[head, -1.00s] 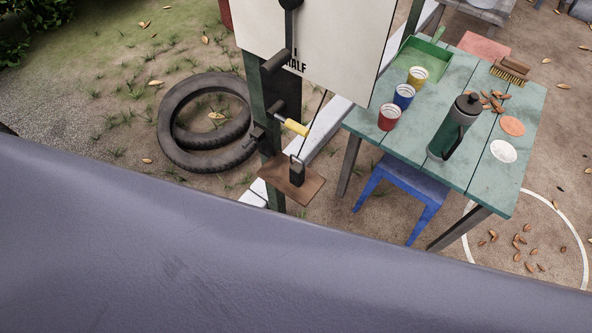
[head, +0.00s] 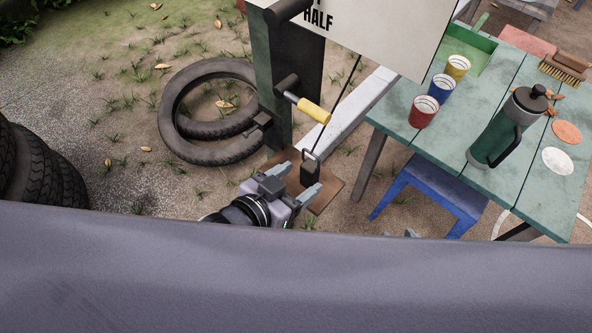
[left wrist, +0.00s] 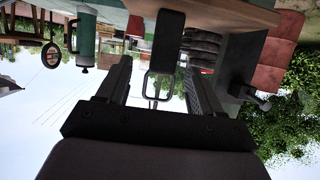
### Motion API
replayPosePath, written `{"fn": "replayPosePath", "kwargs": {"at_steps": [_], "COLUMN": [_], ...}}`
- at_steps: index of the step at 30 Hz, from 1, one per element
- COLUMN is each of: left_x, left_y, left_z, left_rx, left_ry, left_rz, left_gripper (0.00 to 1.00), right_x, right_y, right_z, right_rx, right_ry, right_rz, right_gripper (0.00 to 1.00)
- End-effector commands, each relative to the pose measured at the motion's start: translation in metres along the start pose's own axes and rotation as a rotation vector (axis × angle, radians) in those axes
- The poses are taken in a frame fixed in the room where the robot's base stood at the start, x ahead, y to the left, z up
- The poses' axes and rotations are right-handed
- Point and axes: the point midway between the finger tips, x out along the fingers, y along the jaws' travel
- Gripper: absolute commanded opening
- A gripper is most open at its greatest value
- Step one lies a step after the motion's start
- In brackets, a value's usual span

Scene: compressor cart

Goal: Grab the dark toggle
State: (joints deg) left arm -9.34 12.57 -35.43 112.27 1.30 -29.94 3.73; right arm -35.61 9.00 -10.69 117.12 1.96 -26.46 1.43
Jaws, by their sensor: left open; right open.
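The dark toggle (head: 310,172) is a small dark block with a metal loop on top, at the lower end of a thin dark cord, over a brown wooden board (head: 327,196). My left gripper (head: 298,179) is open just left of it, its fingers pointing at it. In the left wrist view, which is upside down, the toggle (left wrist: 168,42) and its loop lie between the lines of the open fingers (left wrist: 157,88); no grip on it shows. Only small grey tips of my right gripper (head: 411,234) show at the lower edge, apart from the toggle.
A green post (head: 275,95) with a yellow-handled crank (head: 313,110) rises behind the toggle under a white sign (head: 385,30). Tyres (head: 175,125) lie to the left. A blue stool (head: 430,185) and a green table (head: 450,135) with cups and a flask stand right.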

Motion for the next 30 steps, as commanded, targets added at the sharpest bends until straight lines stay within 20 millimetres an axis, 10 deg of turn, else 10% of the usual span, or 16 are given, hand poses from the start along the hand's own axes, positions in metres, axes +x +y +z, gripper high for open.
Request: {"fn": "replayPosePath", "kwargs": {"at_steps": [18,28,30], "left_x": [0.066,0.072,0.072], "left_y": [-0.004,-0.004,-0.004], "left_z": [-0.001,-0.001,-0.001], "left_rx": [0.003,0.003,0.003], "left_ry": [0.003,0.001,0.001], "left_rz": [0.003,0.003,0.003], "left_gripper": [0.66,0.66,0.46], "right_x": [0.008,0.009,0.01], "right_y": [-0.001,-0.001,-0.001], "right_z": [0.026,0.022,0.022], "right_rx": [0.01,0.012,0.011], "right_ry": [-0.022,-0.013,-0.012], "right_rz": [-0.001,0.001,0.001], "right_gripper": [0.43,0.43,0.43]}}
